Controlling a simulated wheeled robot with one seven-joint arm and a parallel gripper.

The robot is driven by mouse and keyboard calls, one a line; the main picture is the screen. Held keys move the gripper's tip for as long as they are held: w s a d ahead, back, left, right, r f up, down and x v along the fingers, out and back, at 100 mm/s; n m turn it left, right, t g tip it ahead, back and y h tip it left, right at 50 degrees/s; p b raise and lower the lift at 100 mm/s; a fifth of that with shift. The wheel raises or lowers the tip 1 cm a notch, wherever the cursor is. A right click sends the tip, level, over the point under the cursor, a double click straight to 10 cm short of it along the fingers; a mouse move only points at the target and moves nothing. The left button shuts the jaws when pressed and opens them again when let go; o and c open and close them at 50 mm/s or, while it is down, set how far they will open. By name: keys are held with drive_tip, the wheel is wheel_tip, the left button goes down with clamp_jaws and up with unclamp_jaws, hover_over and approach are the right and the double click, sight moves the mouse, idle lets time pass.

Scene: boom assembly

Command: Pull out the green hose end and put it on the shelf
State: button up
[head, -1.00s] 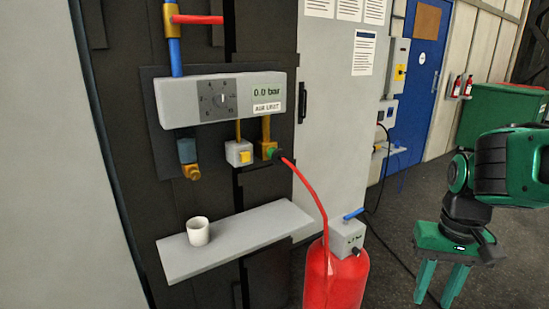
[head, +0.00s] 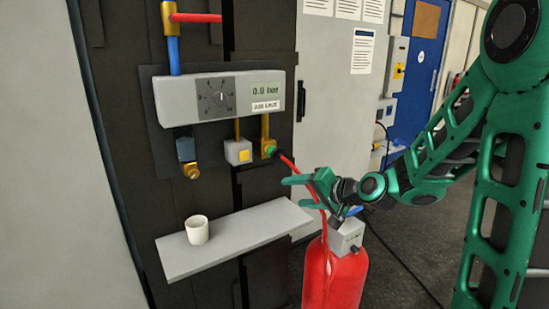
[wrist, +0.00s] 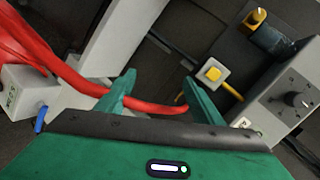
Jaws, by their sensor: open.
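The green hose end (head: 271,151) sits in the brass fitting (head: 265,128) under the air unit, with the red hose (head: 284,160) running down from it. My gripper (head: 297,192) is open, below and to the right of the hose end, pointing left. In the wrist view my gripper (wrist: 160,78) has the red hose (wrist: 150,107) crossing behind its fingers; I cannot tell that it touches. The green end is hidden there, apparently behind the right finger. The grey shelf (head: 250,232) is lower left of my gripper; it also shows in the wrist view (wrist: 120,35).
A white cup (head: 197,230) stands on the shelf's left part. A red tank (head: 335,272) with a grey box (head: 346,236) stands below my gripper. A yellow-button box (head: 238,152) hangs left of the hose end. The shelf's right part is clear.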

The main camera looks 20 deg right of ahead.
sight(282, 157)
drive_tip(key=shift+w+d+r+m+t, duration=0.1)
drive_tip(key=shift+w+r+m+t, duration=1.35)
drive_tip(key=shift+w+m, duration=0.25)
drive_tip(key=shift+w+d+r+m+t, duration=0.1)
drive_tip(key=shift+w+r+m+t, duration=1.3)
drive_tip(key=shift+w+m, duration=0.25)
drive_tip(key=shift+x, duration=4.55)
drive_tip(key=shift+c, duration=0.2)
drive_tip(key=c, duration=1.4)
drive_tip(key=shift+o, duration=0.2)
drive_tip(key=shift+v, duration=3)
